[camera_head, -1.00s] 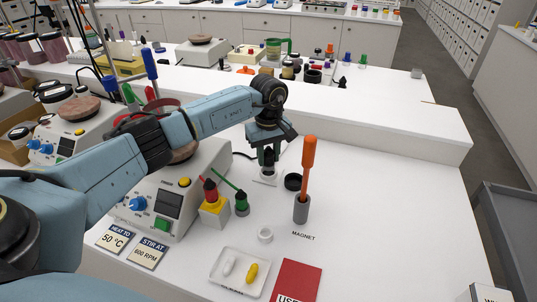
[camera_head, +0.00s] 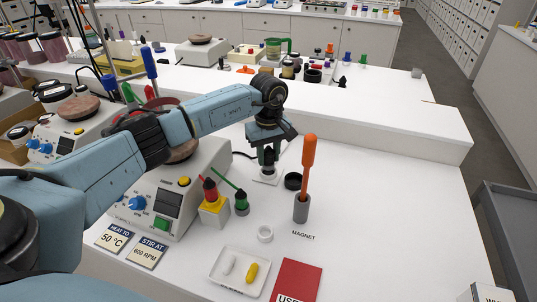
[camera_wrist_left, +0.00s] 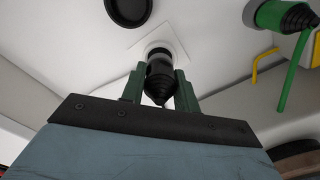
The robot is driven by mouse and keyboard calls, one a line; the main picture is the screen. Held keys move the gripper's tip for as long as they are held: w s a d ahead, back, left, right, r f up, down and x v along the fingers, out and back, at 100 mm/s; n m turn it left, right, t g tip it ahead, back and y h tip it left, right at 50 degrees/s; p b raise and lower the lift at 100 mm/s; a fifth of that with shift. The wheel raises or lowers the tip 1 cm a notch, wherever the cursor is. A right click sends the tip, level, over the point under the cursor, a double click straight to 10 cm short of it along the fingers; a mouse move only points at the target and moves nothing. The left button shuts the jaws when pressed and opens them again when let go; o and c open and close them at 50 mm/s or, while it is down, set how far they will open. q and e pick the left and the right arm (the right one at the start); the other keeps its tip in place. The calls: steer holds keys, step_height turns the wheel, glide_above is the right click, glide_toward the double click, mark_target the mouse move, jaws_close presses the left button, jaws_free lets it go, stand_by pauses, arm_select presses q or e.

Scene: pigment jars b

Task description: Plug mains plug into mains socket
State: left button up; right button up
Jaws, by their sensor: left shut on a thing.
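The black mains plug (camera_wrist_left: 160,78) is upright between the two green fingers of my left gripper (camera_wrist_left: 159,88) in the left wrist view. The gripper is shut on it. The plug's far end is at the round opening of the white, square mains socket (camera_wrist_left: 170,40). In the head view the plug (camera_head: 269,156) stands over the socket (camera_head: 266,180) under my left gripper (camera_head: 269,150). I cannot tell how deep the plug sits. My right gripper is not in view.
A black round cap (camera_head: 293,181) lies just right of the socket. An orange-handled tool (camera_head: 309,160) stands in a grey holder. A green piece (camera_head: 241,202) and a yellow block (camera_head: 213,212) stand in front, beside the hotplate (camera_head: 170,205). Bench at right is clear.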

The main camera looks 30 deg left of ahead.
mark_target(268, 149)
arm_select(q)
steer(key=shift+f+b, duration=1.1)
steer(key=shift+f, duration=0.2)
stand_by(0.6)
steer(key=o, duration=1.1)
steer(key=shift+c, duration=0.2)
steer(key=shift+r, duration=0.1)
step_height(268, 149, up, 13)
steer(key=shift+r, duration=0.15)
